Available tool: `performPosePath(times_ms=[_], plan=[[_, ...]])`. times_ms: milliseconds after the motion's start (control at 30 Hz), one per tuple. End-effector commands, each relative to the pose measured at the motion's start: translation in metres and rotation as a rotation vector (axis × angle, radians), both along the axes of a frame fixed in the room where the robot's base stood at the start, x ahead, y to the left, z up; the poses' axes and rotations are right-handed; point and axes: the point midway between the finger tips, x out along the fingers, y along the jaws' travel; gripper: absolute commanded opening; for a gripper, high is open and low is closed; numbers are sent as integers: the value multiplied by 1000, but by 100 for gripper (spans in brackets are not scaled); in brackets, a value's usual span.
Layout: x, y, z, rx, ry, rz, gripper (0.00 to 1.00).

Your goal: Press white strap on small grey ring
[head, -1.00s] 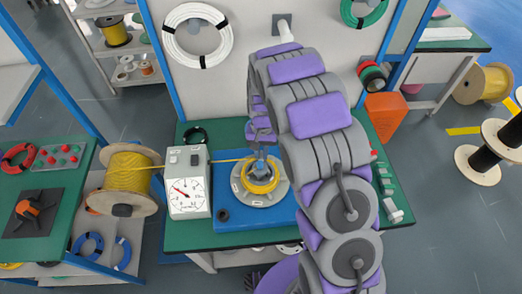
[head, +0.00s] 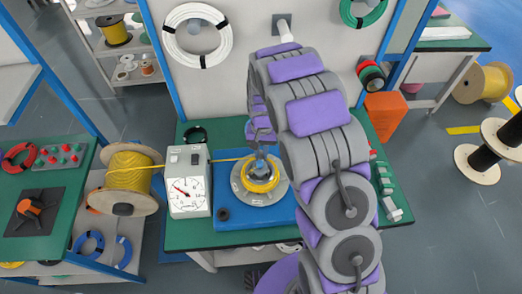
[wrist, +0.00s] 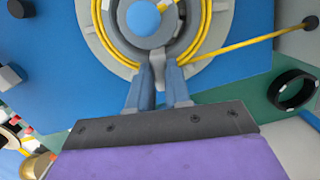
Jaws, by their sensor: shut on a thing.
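A yellow cable coil (head: 261,184) lies on a round grey disc (head: 240,190) on a blue base (head: 228,217). In the wrist view, the coil (wrist: 101,36) surrounds a small grey ring with a blue round centre (wrist: 143,18). My gripper (wrist: 159,84) is at the coil's edge, its two blue-grey fingers shut on a narrow light grey piece (wrist: 158,68). This piece reaches toward the grey ring; I cannot tell whether it is the white strap. In the head view my gripper (head: 262,160) is small and partly hidden by my arm.
A meter box (head: 188,182) stands left of the base, with yellow cable running past it to a spool (head: 130,178). A black ring (head: 194,135) lies on the green table behind. Small parts (head: 388,195) and an orange bin (head: 385,112) are to the right.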

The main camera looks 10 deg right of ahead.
Motion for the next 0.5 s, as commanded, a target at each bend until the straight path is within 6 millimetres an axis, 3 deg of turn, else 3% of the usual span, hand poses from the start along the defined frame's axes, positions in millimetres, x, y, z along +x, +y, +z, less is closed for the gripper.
performPosePath(times_ms=[367, 400, 500], plan=[[-1, 0, -2, 0, 3, 0, 1], [-1, 0, -2, 0, 3, 0, 22], [-1, 0, -1, -1, 2, 0, 31]])
